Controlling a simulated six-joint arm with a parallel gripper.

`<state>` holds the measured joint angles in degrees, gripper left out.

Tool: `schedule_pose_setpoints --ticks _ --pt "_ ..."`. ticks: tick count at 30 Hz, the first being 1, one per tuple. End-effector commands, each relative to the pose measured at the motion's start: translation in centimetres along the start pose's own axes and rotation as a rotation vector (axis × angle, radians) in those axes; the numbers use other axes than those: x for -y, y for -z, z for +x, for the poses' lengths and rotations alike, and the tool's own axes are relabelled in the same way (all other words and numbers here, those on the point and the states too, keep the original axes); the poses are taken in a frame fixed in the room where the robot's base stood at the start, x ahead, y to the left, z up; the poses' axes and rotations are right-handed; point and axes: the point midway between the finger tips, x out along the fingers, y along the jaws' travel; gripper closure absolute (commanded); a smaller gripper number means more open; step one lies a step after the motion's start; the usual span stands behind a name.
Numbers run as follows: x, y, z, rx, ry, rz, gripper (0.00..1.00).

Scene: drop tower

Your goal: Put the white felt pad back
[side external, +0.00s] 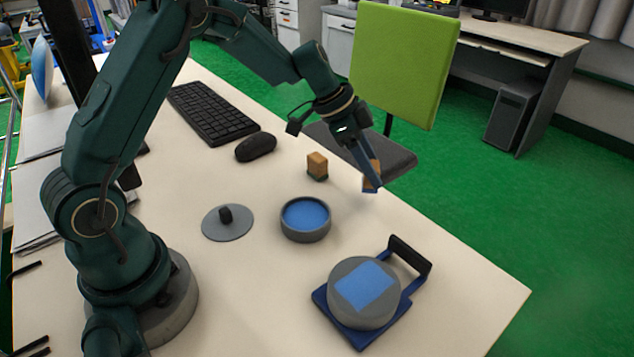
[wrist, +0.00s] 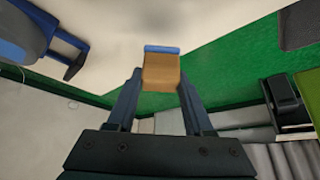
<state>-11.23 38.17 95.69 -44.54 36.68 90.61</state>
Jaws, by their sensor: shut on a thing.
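My gripper (side external: 371,179) is shut on a tan block with a blue layer on its end, and holds it above the table's far right edge. In the wrist view the tan block (wrist: 162,74) sits between the two fingers, its blue layer (wrist: 162,49) pointing away from the palm. I see no pad that is plainly white.
A round grey dish (side external: 305,230) with a blue inside stands mid-table, beside a grey disc (side external: 240,228) with a black knob. A grey drum (side external: 345,312) with a blue square on top sits on a blue handled base (side external: 380,338). Keyboard (side external: 210,112) and mouse (side external: 256,147) lie behind.

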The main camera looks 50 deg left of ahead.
Motion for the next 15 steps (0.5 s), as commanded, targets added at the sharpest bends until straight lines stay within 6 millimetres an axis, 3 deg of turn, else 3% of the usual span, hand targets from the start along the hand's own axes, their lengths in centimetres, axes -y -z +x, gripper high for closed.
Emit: schedule_pose_setpoints --ticks 6,15 --pt "-0.1 -1.6 2.7 0.003 -0.005 -0.003 0.93" --pt "0.0 -1.9 3.2 0.001 -0.001 0.000 0.93"
